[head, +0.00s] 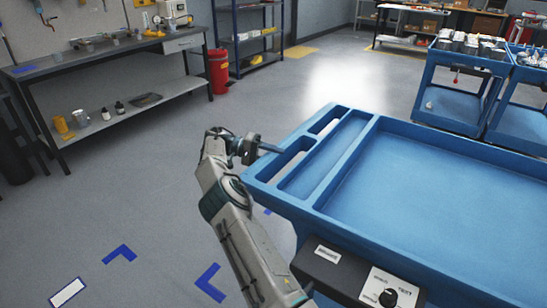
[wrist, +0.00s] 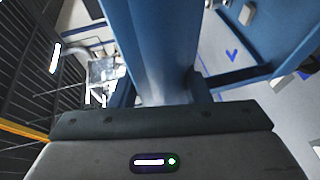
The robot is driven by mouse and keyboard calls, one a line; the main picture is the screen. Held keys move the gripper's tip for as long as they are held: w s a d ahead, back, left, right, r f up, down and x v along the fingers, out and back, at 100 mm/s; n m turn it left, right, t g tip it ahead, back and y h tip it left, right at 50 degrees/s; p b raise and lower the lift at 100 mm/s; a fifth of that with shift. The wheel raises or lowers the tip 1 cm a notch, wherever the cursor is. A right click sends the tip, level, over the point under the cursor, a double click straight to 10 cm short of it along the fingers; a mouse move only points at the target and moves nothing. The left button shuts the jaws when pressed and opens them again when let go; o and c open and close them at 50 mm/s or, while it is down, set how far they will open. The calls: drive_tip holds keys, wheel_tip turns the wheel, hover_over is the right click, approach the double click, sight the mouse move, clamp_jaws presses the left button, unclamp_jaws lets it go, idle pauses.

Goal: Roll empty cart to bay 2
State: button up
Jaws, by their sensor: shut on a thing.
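The empty blue cart (head: 440,185) stands large at the right of the head view. Its top tray is bare, with a narrow divided section and cut-out slots along its left side. My gripper (head: 262,149) is at the cart's left end and is shut on the cart, by the rim or handle there. The exact contact is partly hidden. In the wrist view a blue upright part of the cart (wrist: 160,45) runs between the fingers. Blue corner marks (head: 119,253) and a white floor label (head: 68,291) lie on the floor at the lower left.
Two loaded blue carts (head: 459,85) stand at the back right. A workbench (head: 110,60) with a lower shelf, a red bin (head: 218,70) and a dark shelf rack (head: 250,38) line the left and back. The grey floor (head: 165,165) between bench and cart is clear.

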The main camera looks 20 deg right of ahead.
drive_tip(key=shift+f, duration=0.1)
drive_tip(key=o, duration=1.4)
drive_tip(key=shift+d, duration=0.1)
drive_tip(key=shift+c, duration=0.2)
